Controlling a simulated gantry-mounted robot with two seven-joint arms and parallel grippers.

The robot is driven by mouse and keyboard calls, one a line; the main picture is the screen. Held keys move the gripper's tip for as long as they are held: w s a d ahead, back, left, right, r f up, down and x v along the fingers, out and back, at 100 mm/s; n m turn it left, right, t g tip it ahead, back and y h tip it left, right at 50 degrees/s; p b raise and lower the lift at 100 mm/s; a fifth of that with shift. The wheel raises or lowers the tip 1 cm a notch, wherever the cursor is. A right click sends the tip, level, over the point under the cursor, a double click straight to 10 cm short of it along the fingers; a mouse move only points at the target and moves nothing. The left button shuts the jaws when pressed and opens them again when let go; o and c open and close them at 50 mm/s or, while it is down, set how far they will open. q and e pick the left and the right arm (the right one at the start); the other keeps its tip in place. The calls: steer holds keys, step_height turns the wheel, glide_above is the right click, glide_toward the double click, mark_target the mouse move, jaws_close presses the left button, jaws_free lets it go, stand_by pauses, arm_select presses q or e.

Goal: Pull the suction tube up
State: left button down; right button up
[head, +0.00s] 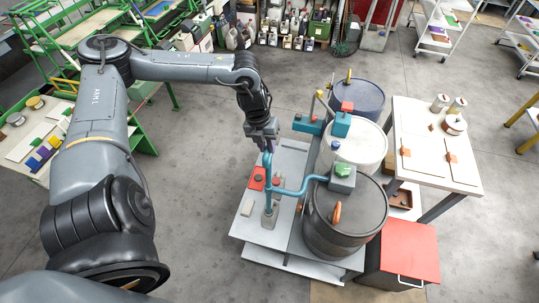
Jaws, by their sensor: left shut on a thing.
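The suction tube appears to be the teal pipe (268,172), which stands roughly upright above a grey base on the pale platform (250,232). A bent teal branch runs from its lower part right to a grey-green pump head with a green knob (343,172) on the dark drum (345,225). My left gripper (264,147) points down and is shut on the top of the suction tube. The fingers hide the tube's upper end. My right gripper is not in view.
A white drum (358,143) and a blue drum (356,100) with teal and red fittings stand behind the dark drum. A pale table (425,165) and a red-topped box (409,250) stand at the right. Open floor (190,200) lies left of the platform.

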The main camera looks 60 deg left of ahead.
arm_select(q)
step_height(320, 180, up, 6)
steer(key=p, duration=0.2)
steer(key=shift+f+p, duration=0.1)
steer(key=shift+p, duration=0.2)
steer(key=shift+d+r, duration=0.1)
steer(key=shift+r, duration=0.15)
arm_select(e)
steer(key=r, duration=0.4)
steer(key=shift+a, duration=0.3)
arm_select(q)
steer(key=c, duration=1)
jaws_free()
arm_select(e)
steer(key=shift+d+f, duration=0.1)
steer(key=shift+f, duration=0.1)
arm_select(q)
steer(key=shift+r, duration=0.35)
steer(key=r, duration=0.3)
steer(key=s+a+r+b, duration=0.1)
steer(key=r, duration=0.2)
steer(key=r+b, duration=0.1)
steer(key=r, duration=0.3)
steer(key=shift+s+a, duration=0.25)
steer(key=shift+s, duration=0.05)
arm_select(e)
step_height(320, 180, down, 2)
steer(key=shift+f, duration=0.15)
